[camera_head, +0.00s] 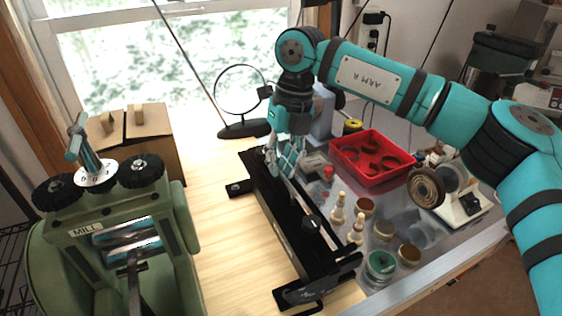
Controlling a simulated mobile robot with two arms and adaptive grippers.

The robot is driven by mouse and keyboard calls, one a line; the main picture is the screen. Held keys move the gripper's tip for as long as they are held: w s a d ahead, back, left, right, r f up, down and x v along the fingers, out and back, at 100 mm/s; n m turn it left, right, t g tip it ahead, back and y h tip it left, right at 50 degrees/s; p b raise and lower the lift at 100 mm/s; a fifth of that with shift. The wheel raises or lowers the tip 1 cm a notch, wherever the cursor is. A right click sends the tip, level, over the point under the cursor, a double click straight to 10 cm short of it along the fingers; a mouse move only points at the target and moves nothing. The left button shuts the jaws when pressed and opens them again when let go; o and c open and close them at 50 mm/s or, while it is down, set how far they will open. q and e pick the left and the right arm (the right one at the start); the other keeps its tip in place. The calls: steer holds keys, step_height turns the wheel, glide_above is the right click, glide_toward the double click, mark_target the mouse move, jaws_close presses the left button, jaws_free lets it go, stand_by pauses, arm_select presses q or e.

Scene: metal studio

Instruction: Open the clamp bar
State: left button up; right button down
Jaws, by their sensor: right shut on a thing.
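A long black clamp device (289,243) lies on the light wooden bench top, running from the middle of the view toward the front. Its clamp bar (306,207) lies along the top as a narrow dark strip, with a round knob on it nearer the front. My right gripper (284,166) points down at the far end of the bar and is shut on it there. The fingers hide the exact grip spot. I cannot tell how far the bar is raised. My left gripper is not in view.
A green mill (120,240) stands at the left. Right of the clamp are a red tray (370,157) with dark rings, small bottles (337,209) and jars (380,264). A black ring stand (243,128) stands behind. Bare wood lies between mill and clamp.

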steer(key=shift+w+d+r+g+y+p, duration=0.15)
steer(key=shift+w+d+r+g+y, duration=0.2)
steer(key=shift+d+y, duration=0.6)
steer(key=shift+w+d+r+g+y+p, duration=0.1)
steer(key=shift+w+d+r+g+y, duration=0.3)
steer(key=shift+y, duration=0.85)
steer(key=shift+w+d+r+g+y+p, duration=0.2)
steer(key=shift+d+g+y, duration=0.25)
steer(key=shift+d+y, duration=0.55)
steer(key=shift+a+f, duration=0.1)
steer(key=shift+f, duration=0.05)
